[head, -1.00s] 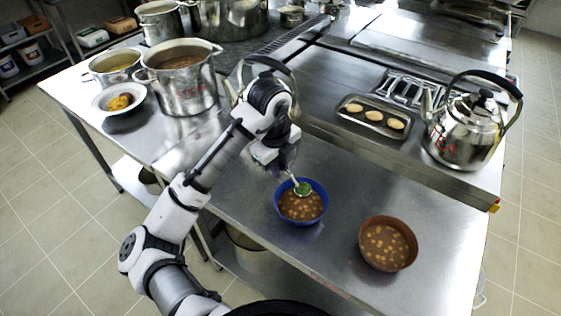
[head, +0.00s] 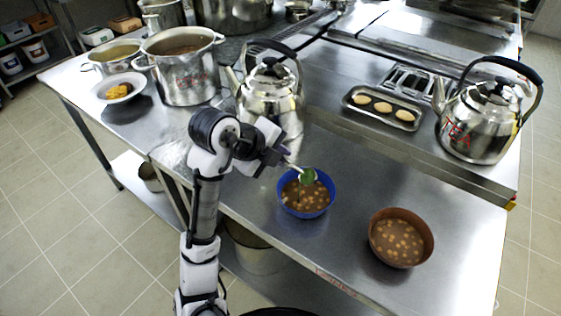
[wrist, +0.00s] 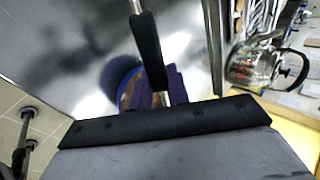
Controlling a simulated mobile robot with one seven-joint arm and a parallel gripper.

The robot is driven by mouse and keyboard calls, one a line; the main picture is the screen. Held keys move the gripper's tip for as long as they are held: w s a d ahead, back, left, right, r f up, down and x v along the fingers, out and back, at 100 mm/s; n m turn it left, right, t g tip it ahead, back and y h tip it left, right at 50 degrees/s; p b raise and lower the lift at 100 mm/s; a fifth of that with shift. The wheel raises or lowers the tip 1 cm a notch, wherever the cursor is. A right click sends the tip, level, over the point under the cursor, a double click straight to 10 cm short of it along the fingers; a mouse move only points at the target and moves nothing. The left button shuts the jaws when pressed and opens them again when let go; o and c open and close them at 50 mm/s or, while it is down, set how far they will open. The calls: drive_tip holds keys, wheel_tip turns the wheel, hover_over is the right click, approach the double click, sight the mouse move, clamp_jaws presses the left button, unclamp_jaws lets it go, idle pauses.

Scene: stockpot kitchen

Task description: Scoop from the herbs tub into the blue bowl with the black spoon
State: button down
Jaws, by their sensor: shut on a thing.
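My gripper (head: 281,160) is shut on the black spoon, just left of and above the blue bowl (head: 332,200). The spoon's black handle (wrist: 147,50) crosses the wrist view. Its metal shaft (head: 292,166) reaches over the bowl in the head view. Green herbs (head: 308,177) show at the spoon's head, above the bowl's far inside. The spoon looks tilted; whether herbs are falling I cannot tell. The bowl holds brown soup with pale chunks, and part of its rim shows in the wrist view (wrist: 119,72). I cannot make out the herbs tub.
A brown bowl of soup (head: 401,238) stands to the right on the steel counter. A kettle (head: 270,95) stands behind my arm, another (head: 482,125) at right. A tray of round pale items (head: 384,108) lies between them. Pots (head: 183,80) and a white bowl (head: 119,88) are at left.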

drive_tip(key=shift+s+a+f+t+h+b, duration=0.2)
drive_tip(key=shift+f+t+h+b, duration=0.2)
drive_tip(key=shift+t+h+b, duration=0.35)
drive_tip(key=t+h+b, duration=0.1)
drive_tip(key=b, duration=0.3)
drive_tip(key=t+h+b, duration=0.2)
drive_tip(key=b, duration=0.3)
drive_tip(key=s+a+f+t+h+b, duration=0.1)
drive_tip(key=h+b, duration=0.1)
drive_tip(key=b, duration=0.3)
drive_tip(key=shift+f, duration=0.1)
drive_tip(key=shift+t+b, duration=0.25)
drive_tip(key=shift+b, duration=0.25)
drive_tip(key=t+h+b, duration=0.1)
drive_tip(key=b, duration=0.2)
drive_tip(key=shift+f, duration=0.15)
drive_tip(key=shift+a+h+b, duration=0.1)
drive_tip(key=shift+h+b, duration=0.25)
drive_tip(key=shift+b, duration=0.65)
drive_tip(key=t+b, duration=0.1)
drive_tip(key=b, duration=0.1)
drive_tip(key=h+b, duration=0.1)
drive_tip(key=b, duration=0.2)
drive_tip(key=shift+s+f+t+h, duration=0.15)
drive_tip(key=shift+f+t+h, duration=0.15)
drive_tip(key=shift+t, duration=0.1)
drive_tip(key=shift+a+r+t+h+b, duration=0.15)
drive_tip(key=shift+r+t+h+b, duration=0.15)
drive_tip(key=shift+b, duration=0.7)
drive_tip(key=shift+a+f, duration=0.1)
